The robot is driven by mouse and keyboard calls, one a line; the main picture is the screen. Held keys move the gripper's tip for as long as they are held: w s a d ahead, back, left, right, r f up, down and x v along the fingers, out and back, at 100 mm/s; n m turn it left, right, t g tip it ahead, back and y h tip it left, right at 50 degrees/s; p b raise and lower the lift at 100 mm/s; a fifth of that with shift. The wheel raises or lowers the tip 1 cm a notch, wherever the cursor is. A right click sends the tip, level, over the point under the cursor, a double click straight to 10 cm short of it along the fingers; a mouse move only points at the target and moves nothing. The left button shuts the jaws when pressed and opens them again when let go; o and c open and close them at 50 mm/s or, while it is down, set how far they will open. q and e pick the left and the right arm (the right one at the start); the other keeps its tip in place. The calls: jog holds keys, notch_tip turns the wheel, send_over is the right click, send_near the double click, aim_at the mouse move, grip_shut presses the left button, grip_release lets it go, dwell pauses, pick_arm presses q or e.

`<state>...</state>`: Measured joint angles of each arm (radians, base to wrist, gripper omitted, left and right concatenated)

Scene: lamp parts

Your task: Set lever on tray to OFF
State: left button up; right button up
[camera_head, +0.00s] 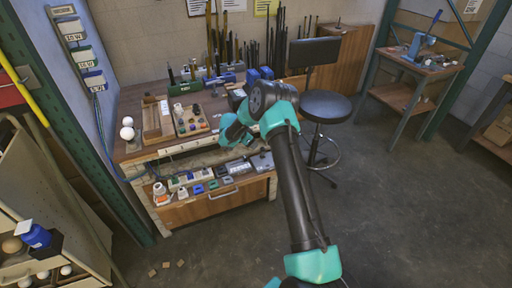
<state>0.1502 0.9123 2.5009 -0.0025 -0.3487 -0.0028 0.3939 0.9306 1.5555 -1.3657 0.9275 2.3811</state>
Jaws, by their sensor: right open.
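A shallow tray (181,130) with several small coloured parts stands on the wooden workbench (130,92). The lever is too small to make out in this view. My right gripper (229,136), teal, is at the bench's front edge, to the right of the tray and apart from it in the picture. It is open, and I see nothing held in it. My right arm hides the right end of the bench. My left gripper is not in view.
A wooden box (151,122) stands left of the tray, beside white balls (127,133). A lower shelf (225,200) holds several small devices. A black stool (325,106) stands right of the bench. Small blocks (166,265) lie on the floor.

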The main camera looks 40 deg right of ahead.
jog(key=shift+v, duration=2.3)
jog(key=shift+c, duration=0.2)
jog(key=shift+d, duration=0.1)
jog(key=shift+c, duration=0.8)
jog(key=shift+w+d, duration=0.15)
jog(key=shift+d, duration=0.2)
jog(key=shift+c, duration=0.7)
jog(key=w+d+n+t, duration=0.1)
jog(key=d, duration=0.1)
jog(key=d+n+t, duration=0.1)
jog(key=d, duration=0.2)
jog(key=w+d+n+t+y, duration=0.1)
jog(key=d+t, duration=0.1)
jog(key=shift+w+d, duration=0.3)
jog(key=shift+w, duration=0.05)
grip_shut()
jog(key=s+d+n+t+y, duration=0.3)
jog(key=d+n+t+y, duration=0.1)
jog(key=d+n, duration=0.35)
jog(key=s+d+n+g+y, duration=0.1)
jog(key=s+n+y, duration=0.3)
jog(key=s, duration=0.6)
jog(key=shift+d+n, duration=0.35)
